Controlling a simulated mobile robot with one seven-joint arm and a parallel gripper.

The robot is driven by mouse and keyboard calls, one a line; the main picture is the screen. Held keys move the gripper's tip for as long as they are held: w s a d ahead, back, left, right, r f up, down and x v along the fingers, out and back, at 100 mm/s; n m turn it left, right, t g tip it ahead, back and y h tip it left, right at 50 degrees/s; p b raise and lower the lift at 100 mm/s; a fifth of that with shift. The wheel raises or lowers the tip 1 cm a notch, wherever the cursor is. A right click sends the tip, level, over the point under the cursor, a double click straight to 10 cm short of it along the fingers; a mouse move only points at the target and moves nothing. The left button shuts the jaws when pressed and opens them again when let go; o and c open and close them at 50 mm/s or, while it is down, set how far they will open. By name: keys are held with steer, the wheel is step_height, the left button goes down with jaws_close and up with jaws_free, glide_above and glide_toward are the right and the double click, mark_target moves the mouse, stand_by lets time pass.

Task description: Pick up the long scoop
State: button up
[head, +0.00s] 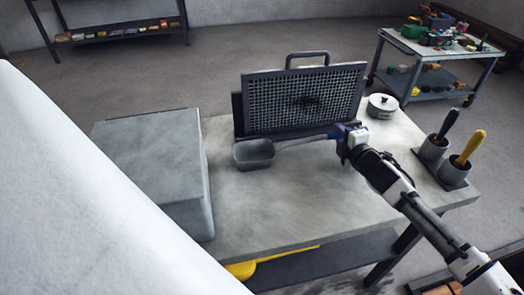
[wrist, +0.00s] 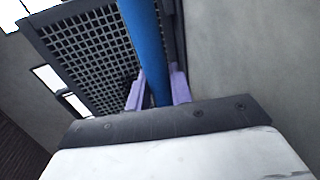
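The long scoop (head: 254,153) has a grey, box-like bowl and a long handle running right to my gripper (head: 347,138). The bowl is at the table's back left, in front of the mesh panel; I cannot tell whether it touches the tabletop. In the wrist view, the blue part of the scoop's handle (wrist: 147,45) passes between the two purple fingers of my gripper (wrist: 158,90). The fingers sit close against both sides of it, shut on the handle. The far end of the handle is hidden by my gripper in the head view.
A framed mesh panel (head: 305,102) stands behind the scoop on the grey table (head: 290,205). A large grey block (head: 150,165) is at left. A lidded pot (head: 382,106) and holders with black-handled (head: 447,125) and yellow-handled (head: 470,147) tools are at right. The table's front is clear.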

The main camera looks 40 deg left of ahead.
jaws_close()
steer(key=shift+r, duration=0.2)
